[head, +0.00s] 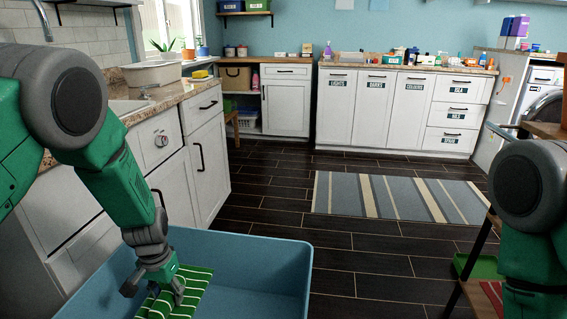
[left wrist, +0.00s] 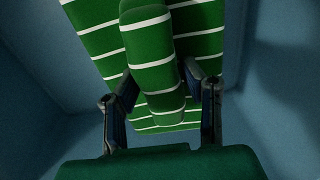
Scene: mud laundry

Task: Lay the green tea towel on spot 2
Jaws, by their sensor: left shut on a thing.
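The green tea towel with white stripes (head: 196,288) is inside a blue bin (head: 262,275) at the bottom of the head view. My left gripper (head: 163,284) reaches down into the bin and is shut on the towel. In the left wrist view, a folded ridge of the towel (left wrist: 152,62) stands between the two fingers (left wrist: 160,105), with more striped cloth behind it. My right arm shows at the right edge, but its gripper is out of the picture. I cannot make out a spot marked 2.
A counter with a sink (head: 128,106) runs along the left, close to my left arm. A striped rug (head: 400,197) lies on the dark floor. Labelled white cabinets (head: 372,110) stand at the back. A wooden rack with a green tray (head: 482,266) is at the right.

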